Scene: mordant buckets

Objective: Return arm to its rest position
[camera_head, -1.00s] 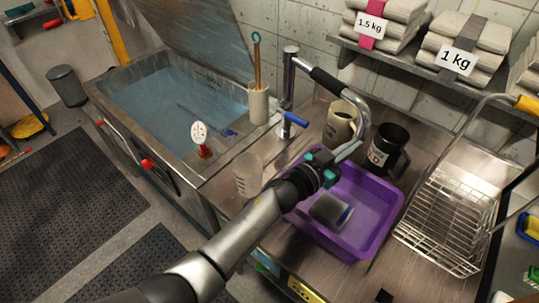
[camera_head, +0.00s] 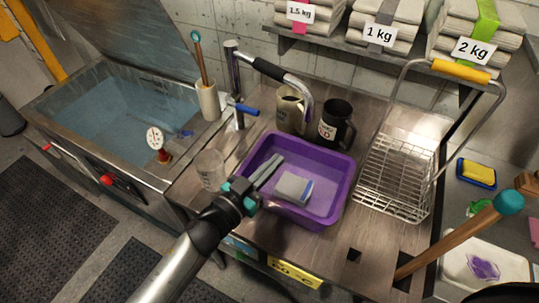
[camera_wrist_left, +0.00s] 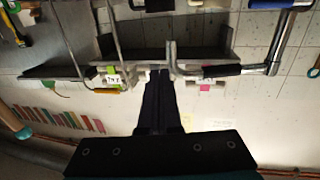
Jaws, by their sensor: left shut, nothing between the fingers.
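My left arm (camera_head: 172,268) comes in from the bottom left. Its gripper (camera_head: 274,166) is shut and empty, with the fingertips over the left part of the purple tub (camera_head: 337,207) in the head view. A grey block with a blue edge (camera_head: 294,188) lies in the tub, apart from the fingers. In the left wrist view the shut fingers (camera_wrist_left: 161,76) point toward the wall and shelf, with nothing between them. My right gripper is not in view.
A beige mug (camera_head: 290,112) and a black mug (camera_head: 334,122) stand behind the tub. A clear beaker (camera_head: 211,168) is left of it. A wire basket (camera_head: 397,172) stands to the right. A water-filled sink (camera_head: 115,120) is at left. A wooden stick (camera_head: 450,243) rises at lower right.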

